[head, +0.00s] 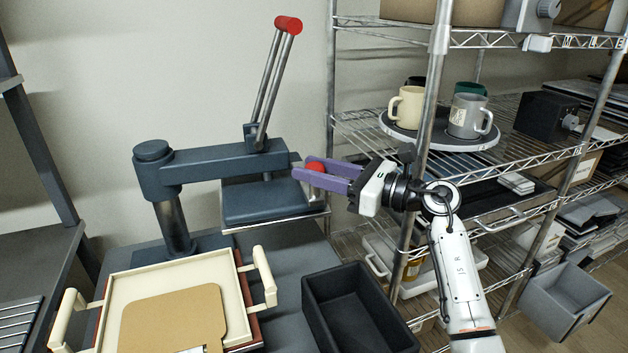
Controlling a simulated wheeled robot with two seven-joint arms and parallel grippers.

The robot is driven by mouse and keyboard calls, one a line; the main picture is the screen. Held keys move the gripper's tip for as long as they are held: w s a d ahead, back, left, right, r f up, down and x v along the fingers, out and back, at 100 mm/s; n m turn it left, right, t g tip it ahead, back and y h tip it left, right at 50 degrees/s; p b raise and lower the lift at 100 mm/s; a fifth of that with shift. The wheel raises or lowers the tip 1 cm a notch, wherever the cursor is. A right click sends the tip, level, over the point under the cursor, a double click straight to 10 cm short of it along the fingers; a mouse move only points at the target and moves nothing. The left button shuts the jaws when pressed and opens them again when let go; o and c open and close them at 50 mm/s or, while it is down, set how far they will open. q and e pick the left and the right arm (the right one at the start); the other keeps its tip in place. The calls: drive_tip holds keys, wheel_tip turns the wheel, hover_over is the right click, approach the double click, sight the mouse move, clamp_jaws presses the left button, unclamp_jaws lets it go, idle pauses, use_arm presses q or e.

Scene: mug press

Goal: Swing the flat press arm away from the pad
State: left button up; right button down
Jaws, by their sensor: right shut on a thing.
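The flat press has a dark grey swing arm (215,165) running right from the top of its post (173,225). A lever with a red cap (288,25) stands up steeply from the arm. A round red knob (316,167) sits at the arm's right end. My right gripper (315,175), with purple fingers, comes from the right and is shut on the red knob. The fingers partly hide the knob. My left gripper is not in view.
A cream tray (120,290) with a brown board (175,318) stands front left of the press. A black bin (355,310) is front right. A wire shelf rack at right holds mugs (466,115) on a round tray; its post (432,100) is close to my right arm.

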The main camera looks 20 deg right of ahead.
drive_tip(key=shift+w+d+f+n+y+b, duration=0.1)
drive_tip(key=shift+w+f+n+y+b, duration=0.2)
drive_tip(key=shift+w+b, duration=0.25)
drive_tip(key=shift+w+d+g+b, duration=0.2)
drive_tip(key=shift+w+g+b, duration=0.1)
drive_tip(key=shift+b, duration=0.15)
drive_tip(key=shift+w+d+r+b, duration=0.1)
drive_tip(key=shift+w+d+b, duration=0.1)
drive_tip(key=shift+b, duration=0.1)
drive_tip(key=shift+w+d+r, duration=0.1)
drive_tip(key=shift+r, duration=0.05)
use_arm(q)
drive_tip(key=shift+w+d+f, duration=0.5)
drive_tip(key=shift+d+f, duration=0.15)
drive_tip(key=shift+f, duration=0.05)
